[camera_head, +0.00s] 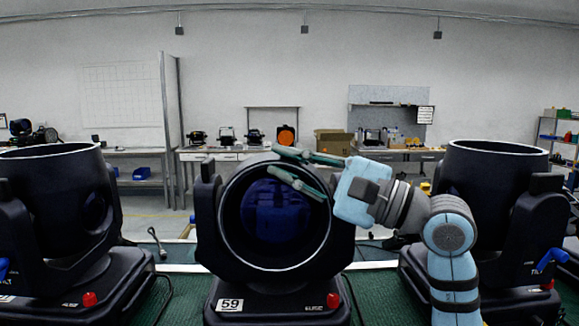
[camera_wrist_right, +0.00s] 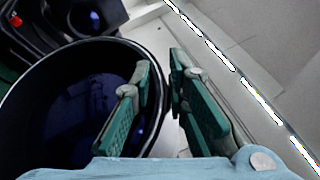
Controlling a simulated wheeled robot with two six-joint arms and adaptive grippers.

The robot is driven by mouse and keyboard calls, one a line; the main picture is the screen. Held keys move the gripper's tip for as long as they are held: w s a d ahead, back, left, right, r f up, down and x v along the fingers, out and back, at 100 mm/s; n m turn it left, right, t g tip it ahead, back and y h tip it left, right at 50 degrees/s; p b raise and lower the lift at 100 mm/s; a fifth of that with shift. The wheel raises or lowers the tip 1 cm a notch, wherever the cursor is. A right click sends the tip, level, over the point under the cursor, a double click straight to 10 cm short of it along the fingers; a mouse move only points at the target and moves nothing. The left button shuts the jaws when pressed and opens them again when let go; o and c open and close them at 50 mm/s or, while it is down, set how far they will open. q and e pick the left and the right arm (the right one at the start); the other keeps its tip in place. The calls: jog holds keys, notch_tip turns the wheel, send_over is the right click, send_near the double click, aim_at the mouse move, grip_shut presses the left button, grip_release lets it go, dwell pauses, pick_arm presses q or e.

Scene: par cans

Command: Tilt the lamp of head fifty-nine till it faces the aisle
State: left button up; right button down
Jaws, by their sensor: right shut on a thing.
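Head fifty-nine (camera_head: 230,306) stands in the middle of the head view, with a white 59 label on its black base. Its round black lamp (camera_head: 229,250) is tilted so that its open front and dark blue lens (camera_head: 270,212) face my head camera. My right gripper (camera_head: 279,163) reaches in from the right and is shut on the lamp's upper rim, one green-padded finger inside the opening and one outside. In the right wrist view the gripper (camera_wrist_right: 160,70) straddles the rim of the lamp (camera_wrist_right: 45,78). My left gripper is not in view.
Similar heads stand close on the left (camera_head: 50,200) and right (camera_head: 490,195), their lamps opening upward. A wrench (camera_head: 157,242) lies behind, left of the middle head. Benches with several lamps and a cardboard box (camera_head: 333,141) line the back wall. Open floor lies between.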

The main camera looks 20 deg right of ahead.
jog(key=shift+f, duration=0.15)
jog(key=c, duration=1.7)
grip_release()
jog(key=shift+o, duration=0.5)
jog(key=shift+w, duration=0.25)
jog(key=shift+s, duration=0.1)
jog(key=v, duration=0.7)
